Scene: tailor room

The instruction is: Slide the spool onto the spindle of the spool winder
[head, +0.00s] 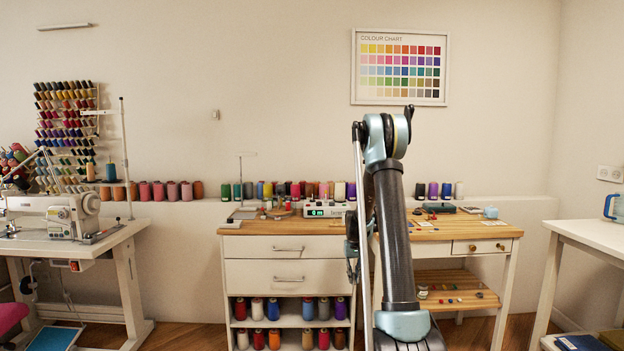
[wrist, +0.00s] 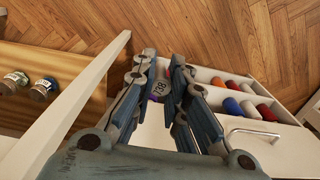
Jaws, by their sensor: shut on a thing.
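My gripper (wrist: 161,72) is shut on a spool (wrist: 159,87); its grey end marked 738 and a sliver of purple show between the blue-grey fingers in the wrist view. The fingers hide most of the spool. In the head view my arm stands in front, and its gripper and the spool cannot be made out. A white box with a green display (head: 325,209), probably the spool winder, stands on the wooden top of the white cabinet. Its spindle cannot be made out clearly. The winder does not show in the wrist view.
The white drawer cabinet (head: 253,273) has open shelves of spools below. A wooden table (head: 484,231) with small items stands to its right. A row of spools (head: 173,191) lines the wall ledge. A sewing machine (head: 54,215) is at left. The wrist view shows wooden floor (wrist: 220,30).

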